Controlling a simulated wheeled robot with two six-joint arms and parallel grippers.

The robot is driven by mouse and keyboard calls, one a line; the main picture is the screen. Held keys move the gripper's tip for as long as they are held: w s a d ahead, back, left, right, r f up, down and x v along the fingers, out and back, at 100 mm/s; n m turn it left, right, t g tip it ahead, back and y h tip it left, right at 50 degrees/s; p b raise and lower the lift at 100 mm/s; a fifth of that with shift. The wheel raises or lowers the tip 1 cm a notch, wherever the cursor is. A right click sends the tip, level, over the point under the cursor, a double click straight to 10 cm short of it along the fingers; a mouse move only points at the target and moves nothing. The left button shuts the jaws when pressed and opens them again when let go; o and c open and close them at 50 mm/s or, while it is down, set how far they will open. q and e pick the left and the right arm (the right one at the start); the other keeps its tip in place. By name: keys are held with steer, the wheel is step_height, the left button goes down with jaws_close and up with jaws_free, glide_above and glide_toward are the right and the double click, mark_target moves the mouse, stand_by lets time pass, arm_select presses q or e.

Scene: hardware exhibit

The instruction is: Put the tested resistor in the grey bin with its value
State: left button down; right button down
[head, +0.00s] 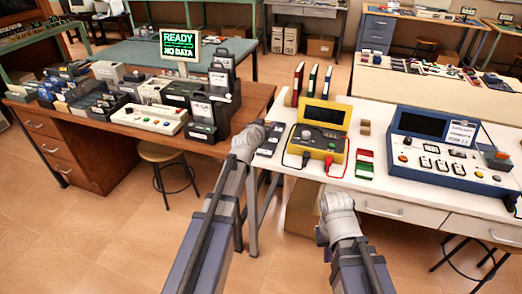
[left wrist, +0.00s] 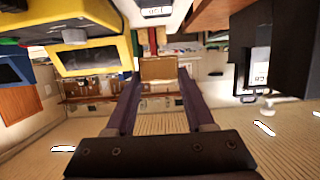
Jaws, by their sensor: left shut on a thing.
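The yellow tester (head: 321,116) stands just right of the gripper, with a black and a red lead. Dark grey labelled bins (head: 204,112) stand on the brown desk; their values are too small to read. My right gripper (head: 335,200) is low in front of the white table; its fingers are unclear.
A blue tester (head: 425,158) fills the right of the white table. Small tan cubes (head: 365,127) and a red-green box (head: 366,163) lie between the testers. A sign (head: 179,46) reads READY, NO DATA.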

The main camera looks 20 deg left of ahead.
arm_select(q)
steer(key=shift+f+b, duration=4.9)
steer(key=shift+f, duration=0.1)
steer(key=shift+f, duration=0.25)
steer(key=shift+c, duration=1.3)
jaws_free()
steer(key=shift+r, duration=0.1)
steer(key=shift+r, duration=0.2)
steer(key=p+v, duration=0.3)
steer(key=v, duration=0.9)
steer(key=shift+p, duration=0.3)
